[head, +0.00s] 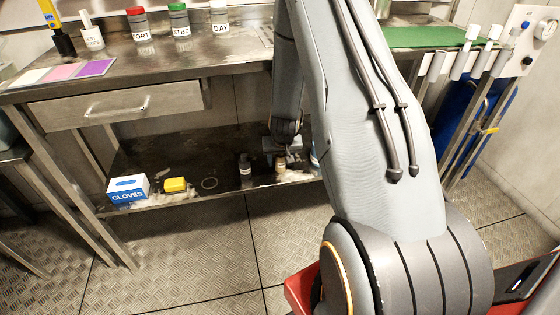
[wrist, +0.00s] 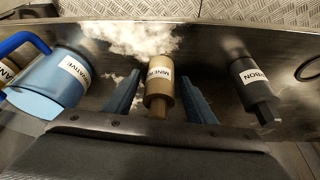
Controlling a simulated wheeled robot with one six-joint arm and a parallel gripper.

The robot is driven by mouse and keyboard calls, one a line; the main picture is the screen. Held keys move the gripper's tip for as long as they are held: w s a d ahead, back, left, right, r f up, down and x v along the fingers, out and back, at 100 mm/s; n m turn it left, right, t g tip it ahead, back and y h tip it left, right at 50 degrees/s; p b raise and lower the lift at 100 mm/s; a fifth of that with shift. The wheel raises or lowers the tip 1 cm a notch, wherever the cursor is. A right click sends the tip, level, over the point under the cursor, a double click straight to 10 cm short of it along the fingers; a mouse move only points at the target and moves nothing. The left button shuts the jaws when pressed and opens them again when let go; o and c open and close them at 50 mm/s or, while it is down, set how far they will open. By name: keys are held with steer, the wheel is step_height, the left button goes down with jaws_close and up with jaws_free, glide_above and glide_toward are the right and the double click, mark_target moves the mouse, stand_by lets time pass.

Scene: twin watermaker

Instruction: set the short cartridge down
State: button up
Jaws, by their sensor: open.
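A tan cartridge (wrist: 159,82) with a white label starting "MINE" stands on the dark lower shelf. It also shows in the head view (head: 281,166), below my gripper (head: 282,149). In the wrist view the two blue fingers of my gripper (wrist: 160,76) are open, one on each side of the tan cartridge. A gap shows on both sides, so it is not gripped. A dark cartridge (wrist: 250,82) labelled "CARBON" stands to the right in the wrist view, apart from the fingers; it is left of the tan one in the head view (head: 245,165).
A blue labelled jug (wrist: 55,80) stands left of the fingers in the wrist view. A gloves box (head: 128,188), a yellow block (head: 175,185) and a ring (head: 209,183) are on the shelf. The drawer (head: 118,108) and worktop (head: 120,60) are above. My arm hides the shelf's right part.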

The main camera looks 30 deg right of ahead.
steer(key=shift+r, duration=0.15)
steer(key=p+v, duration=0.5)
steer(key=v, duration=0.7)
steer(key=s+a+r+n+g+y, duration=0.15)
steer(key=s+a+r, duration=0.25)
steer(key=a+r, duration=0.4)
steer(key=s+a+r+n+y, duration=0.1)
steer(key=s+a+r+n, duration=0.1)
steer(key=s+a+r, duration=0.45)
steer(key=s+a+r+n+g, duration=0.1)
steer(key=s+a+r, duration=0.3)
steer(key=s, duration=0.4)
steer(key=s+a+r+n+g, duration=0.1)
steer(key=s+a+r, duration=0.3)
steer(key=s, duration=0.4)
steer(key=shift+s+r+g, duration=0.3)
steer(key=shift+r+g, duration=0.05)
steer(key=shift+r, duration=0.15)
